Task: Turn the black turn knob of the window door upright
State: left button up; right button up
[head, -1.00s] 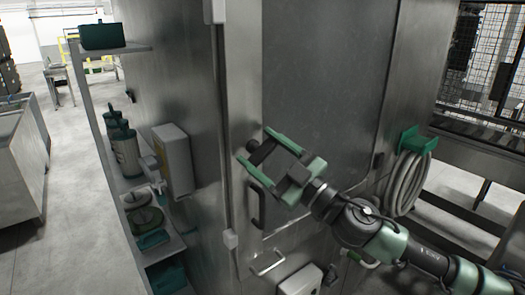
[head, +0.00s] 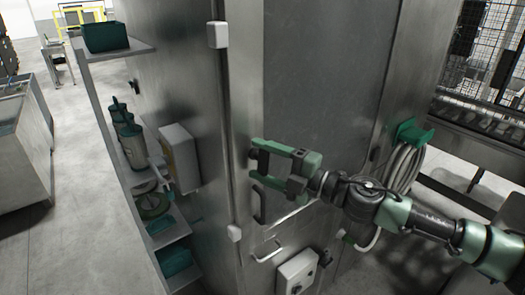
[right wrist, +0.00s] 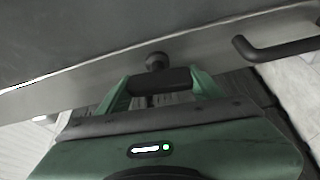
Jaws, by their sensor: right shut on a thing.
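The black turn knob (head: 253,154) sits on the metal edge of the window door (head: 310,75), left of the dark pane. In the right wrist view the knob (right wrist: 156,62) has a round base, with a dark bar between my green fingers. My right gripper (head: 259,160) reaches in from the right and is shut on the knob; it also shows in the right wrist view (right wrist: 160,82). The fingers partly hide the knob in the head view, so its exact angle is hard to tell there. My left gripper is not in view.
A black pull handle (head: 260,206) is just below the gripper. A metal handle (head: 267,251) and a grey box (head: 297,271) are lower down. A hose on a green holder (head: 413,131) hangs at the right; shelves with bottles (head: 132,146) stand at the left.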

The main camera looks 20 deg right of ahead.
aim_at(268, 166)
jog(key=shift+n, duration=0.6)
jog(key=shift+f+p, duration=0.1)
jog(key=shift+p, duration=0.2)
jog(key=o, duration=1.4)
jog(key=shift+c, duration=0.2)
jog(key=shift+s+d+f+b, duration=0.1)
jog(key=shift+s+d+b, duration=0.1)
jog(key=shift+b, duration=0.1)
jog(key=b+v, duration=0.6)
jog(key=shift+d+f, duration=0.1)
jog(key=shift+d, duration=0.05)
jog(key=shift+s+d+r+g+b, duration=0.25)
jog(key=shift+s+r+g+b, duration=0.05)
jog(key=shift+s+r+b, duration=0.1)
